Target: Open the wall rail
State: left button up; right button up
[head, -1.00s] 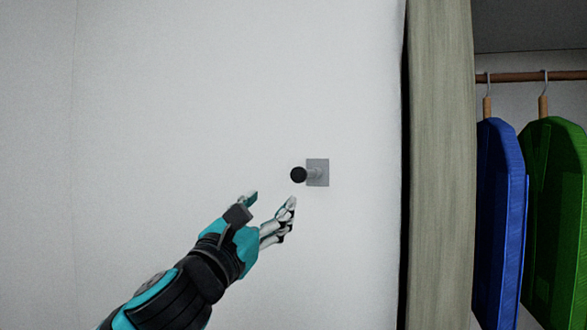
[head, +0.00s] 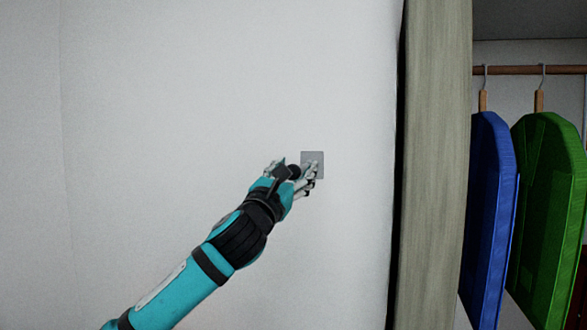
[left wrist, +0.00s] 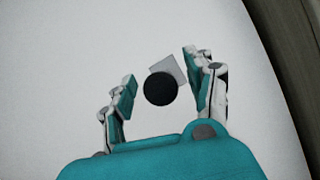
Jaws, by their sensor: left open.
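The wall rail shows as a small grey square plate (head: 313,157) on the white wall, with a short post ending in a round black knob. In the left wrist view the black knob (left wrist: 160,89) sits between my fingers, with the grey plate (left wrist: 174,68) behind it. My left gripper (head: 294,172) is open around the knob, one finger on each side, with gaps visible in the wrist view. In the head view the fingers partly hide the knob and post. My right gripper is not in view.
A wooden wardrobe side panel (head: 436,150) stands to the right of the wall. Beyond it a blue garment (head: 490,215) and a green garment (head: 547,210) hang from a rod (head: 530,70). The wall left of the plate is bare.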

pick_arm(q)
jog(key=c, duration=1)
grip_shut()
